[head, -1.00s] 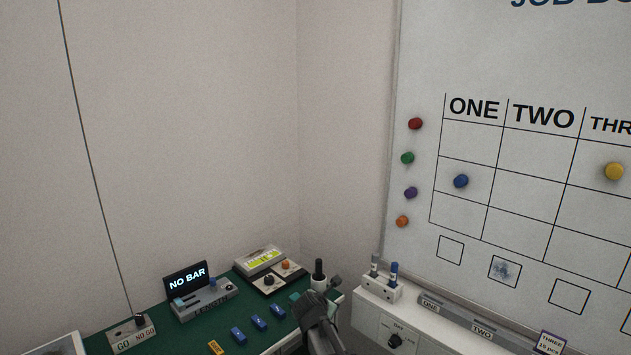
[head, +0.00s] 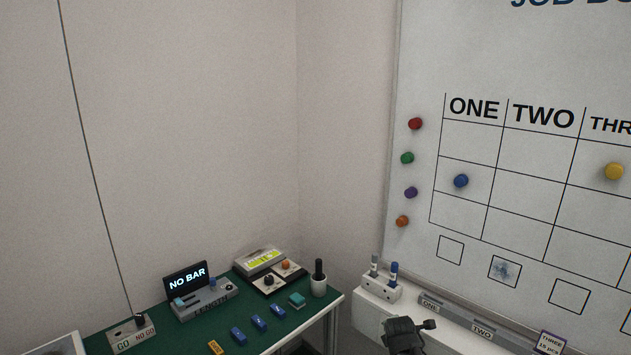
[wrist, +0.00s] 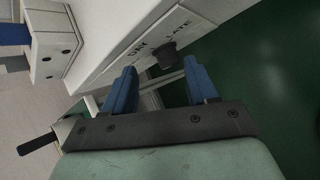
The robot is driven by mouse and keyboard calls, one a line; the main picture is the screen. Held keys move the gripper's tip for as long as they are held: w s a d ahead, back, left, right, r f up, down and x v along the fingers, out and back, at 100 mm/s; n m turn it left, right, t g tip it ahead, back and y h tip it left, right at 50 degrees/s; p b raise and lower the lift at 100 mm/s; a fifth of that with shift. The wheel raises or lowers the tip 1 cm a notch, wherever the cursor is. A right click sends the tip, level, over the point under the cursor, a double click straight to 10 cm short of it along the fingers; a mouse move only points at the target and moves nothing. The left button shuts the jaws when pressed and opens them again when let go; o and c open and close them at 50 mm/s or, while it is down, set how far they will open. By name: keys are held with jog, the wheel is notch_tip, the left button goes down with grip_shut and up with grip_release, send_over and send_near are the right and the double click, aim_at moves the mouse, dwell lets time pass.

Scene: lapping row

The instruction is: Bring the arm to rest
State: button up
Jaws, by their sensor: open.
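My gripper (wrist: 163,90) shows in the wrist view with its two blue fingers apart and nothing between them. It is tilted, and beyond it are the side of a white cabinet with a black knob (wrist: 163,54) and the green floor. In the head view only a dark part of my arm shows at the bottom, in front of the white cabinet; the fingertips are out of that view.
A green-topped bench (head: 180,342) at lower left carries a LENGTH gauge (head: 206,300) reading NO BAR, several blue blocks and a black-handled tool in a white cup (head: 318,280). A marker holder (head: 381,288) stands on the cabinet below the job board (head: 520,60). Bare wall lies above the bench.

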jog(key=s+a+f+m+g+y, duration=0.15)
jog(key=s+f+m+g, duration=0.3)
jog(key=s+f, duration=0.65)
jog(key=s+a+f+m+g, duration=0.25)
jog(key=s+f+m, duration=0.35)
jog(key=s+f, duration=0.5)
jog(key=s+a+f+m+g, duration=0.1)
jog(key=s+f+m+g, duration=0.2)
jog(key=s, duration=0.9)
jog(key=s+a+f+m+g, duration=0.2)
jog(key=s+f+m+g, duration=0.2)
jog(key=s+f+m, duration=0.4)
jog(key=s+f+y, duration=0.1)
jog(key=s, duration=0.4)
jog(key=shift+f+m, duration=0.2)
jog(key=shift+m, duration=0.15)
